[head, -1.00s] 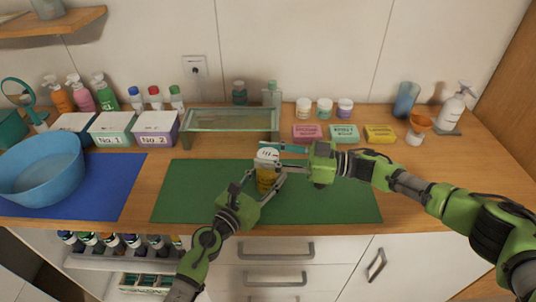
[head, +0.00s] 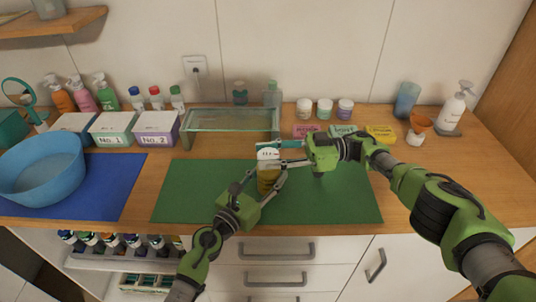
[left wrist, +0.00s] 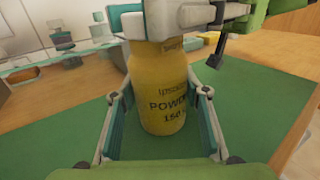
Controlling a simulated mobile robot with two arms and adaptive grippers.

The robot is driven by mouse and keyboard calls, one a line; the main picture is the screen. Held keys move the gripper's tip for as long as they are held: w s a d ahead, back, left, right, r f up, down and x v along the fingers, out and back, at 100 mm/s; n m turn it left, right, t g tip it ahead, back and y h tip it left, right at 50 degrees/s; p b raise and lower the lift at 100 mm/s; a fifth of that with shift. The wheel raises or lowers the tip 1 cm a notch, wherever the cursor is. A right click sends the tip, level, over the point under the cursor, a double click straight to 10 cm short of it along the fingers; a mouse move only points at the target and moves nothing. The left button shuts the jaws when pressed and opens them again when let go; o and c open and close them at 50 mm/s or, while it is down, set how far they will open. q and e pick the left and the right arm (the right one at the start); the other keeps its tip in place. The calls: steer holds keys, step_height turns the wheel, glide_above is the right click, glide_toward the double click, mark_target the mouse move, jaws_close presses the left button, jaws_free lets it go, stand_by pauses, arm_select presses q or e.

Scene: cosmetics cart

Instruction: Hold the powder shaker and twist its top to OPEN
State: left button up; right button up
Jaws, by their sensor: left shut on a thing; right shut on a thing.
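The powder shaker (head: 268,182) has a yellow body and a white top (head: 266,151). It stands upright above the middle of the green mat (head: 200,190). My left gripper (head: 269,178) is shut on its body from the front, with one finger on each side. In the left wrist view the yellow body (left wrist: 166,85) fills the space between the fingers, with POWDER printed on it. My right gripper (head: 279,153) comes from the right and is shut on the white top. Its fingers hide much of the top in the left wrist view.
A glass-topped stand (head: 232,120) is behind the mat. Soap boxes (head: 381,133) and jars (head: 325,108) stand behind my right arm. A blue basin (head: 42,170) sits on a blue mat at the left. The green mat's left part is clear.

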mark_target(269, 153)
arm_select(q)
steer(key=shift+s+d, duration=0.1)
steer(key=shift+d, duration=0.05)
arm_select(e)
steer(key=o, duration=1)
steer(key=shift+o, duration=0.7)
step_height(269, 153, up, 10)
steer(key=shift+f, duration=0.1)
arm_select(q)
steer(key=o, duration=1.2)
steer(key=shift+o, duration=0.2)
